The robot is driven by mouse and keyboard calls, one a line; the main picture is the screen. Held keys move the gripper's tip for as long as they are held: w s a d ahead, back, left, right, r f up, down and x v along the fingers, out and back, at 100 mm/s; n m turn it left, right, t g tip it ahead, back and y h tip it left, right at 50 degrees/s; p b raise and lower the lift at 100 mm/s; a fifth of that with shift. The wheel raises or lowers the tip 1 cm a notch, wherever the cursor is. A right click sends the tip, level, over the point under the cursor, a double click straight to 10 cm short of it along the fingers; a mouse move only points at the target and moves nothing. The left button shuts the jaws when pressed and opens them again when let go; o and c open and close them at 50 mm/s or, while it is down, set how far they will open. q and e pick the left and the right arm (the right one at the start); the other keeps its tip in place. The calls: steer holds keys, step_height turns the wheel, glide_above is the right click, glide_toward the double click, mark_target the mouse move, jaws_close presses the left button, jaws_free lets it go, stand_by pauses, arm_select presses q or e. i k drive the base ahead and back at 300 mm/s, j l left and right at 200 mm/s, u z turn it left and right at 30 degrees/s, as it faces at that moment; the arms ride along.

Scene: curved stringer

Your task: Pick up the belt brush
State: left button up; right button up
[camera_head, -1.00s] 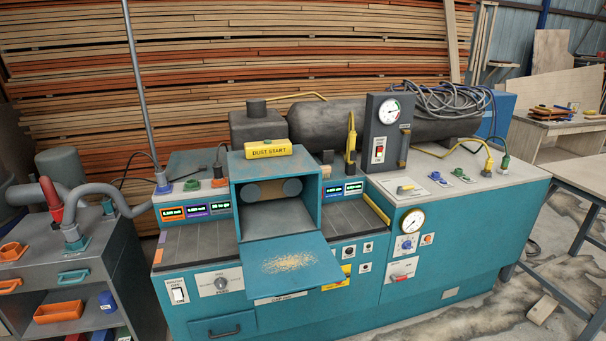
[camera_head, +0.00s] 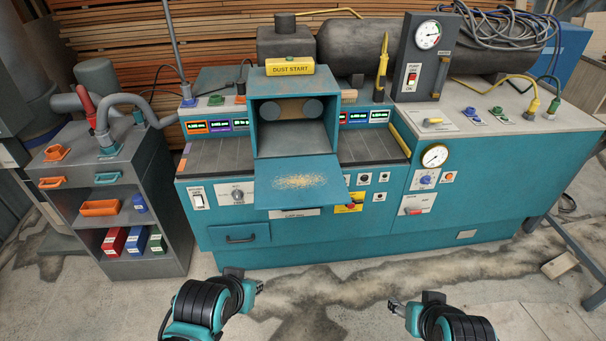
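I cannot clearly pick out a belt brush. A yellow upright tool with a dark base (camera_head: 382,68) stands on the teal machine's top, left of the gauge panel; it may be the brush, but I cannot tell. The teal machine (camera_head: 330,238) has a dark belt bed (camera_head: 215,153) and an open hood with two rollers. A fold-down plate (camera_head: 330,190) in front holds tan dust. My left gripper (camera_head: 259,287) and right gripper (camera_head: 394,307) are low in the view, in front of the machine and apart from everything. Their fingers are too small to read.
A grey cart (camera_head: 120,165) with an orange tray (camera_head: 100,208) and coloured boxes stands left of the machine. A grey table (camera_head: 597,225) stands at the right edge. A wood block (camera_head: 560,265) lies on the floor. The floor before the machine is otherwise clear.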

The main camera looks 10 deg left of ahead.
mark_target(347, 96)
steer(key=i+l, duration=0.35)
steer(key=i, duration=0.15)
steer(key=i+l, duration=0.4)
steer(key=i, duration=0.1)
